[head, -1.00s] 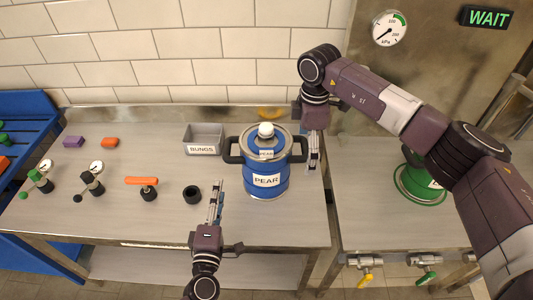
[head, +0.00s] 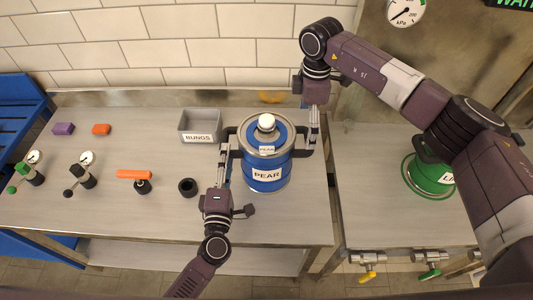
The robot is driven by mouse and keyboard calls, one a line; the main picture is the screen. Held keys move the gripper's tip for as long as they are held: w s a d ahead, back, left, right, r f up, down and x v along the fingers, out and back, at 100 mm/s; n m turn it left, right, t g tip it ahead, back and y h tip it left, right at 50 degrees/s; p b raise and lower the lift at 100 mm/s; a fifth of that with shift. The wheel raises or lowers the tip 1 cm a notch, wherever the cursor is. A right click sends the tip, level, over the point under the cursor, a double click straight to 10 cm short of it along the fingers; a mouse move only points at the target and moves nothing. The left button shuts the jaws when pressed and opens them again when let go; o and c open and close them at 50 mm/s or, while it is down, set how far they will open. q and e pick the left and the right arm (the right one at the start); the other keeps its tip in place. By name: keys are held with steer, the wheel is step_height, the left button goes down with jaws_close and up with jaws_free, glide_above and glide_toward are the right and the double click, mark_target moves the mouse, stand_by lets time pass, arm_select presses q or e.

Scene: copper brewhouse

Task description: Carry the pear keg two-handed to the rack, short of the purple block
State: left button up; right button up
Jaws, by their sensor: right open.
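The pear keg (head: 265,172), blue with a grey lid, white knob and PEAR label, stands upright on the steel table. It has a dark handle on each side. My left gripper (head: 224,152) is at the left handle, its fingers slightly apart and pointing away from me; whether they touch the handle is unclear. My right gripper (head: 313,140) points down at the right handle (head: 302,148), open. The purple block (head: 64,129) lies at the table's back left. A blue rack-like frame (head: 22,100) stands partly in view at the far left.
A grey BUNGS bin (head: 200,126) is left of the keg.

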arm_select(q)
steer(key=w, duration=0.6)
steer(key=shift+w, duration=0.3)
arm_select(e)
step_height(320, 180, down, 6)
steer(key=shift+f, duration=0.25)
arm_select(q)
steer(key=shift+d, duration=0.1)
steer(key=shift+c, duration=0.4)
arm_select(e)
steer(key=shift+c, duration=0.4)
arm_select(q)
jaws_close()
arm_select(e)
steer(key=c, duration=1)
arm_select(q)
steer(key=shift+s, duration=0.1)
arm_select(e)
steer(key=c, duration=0.7)
steer(key=shift+o, duration=0.2)
steer(key=shift+r, duration=0.1)
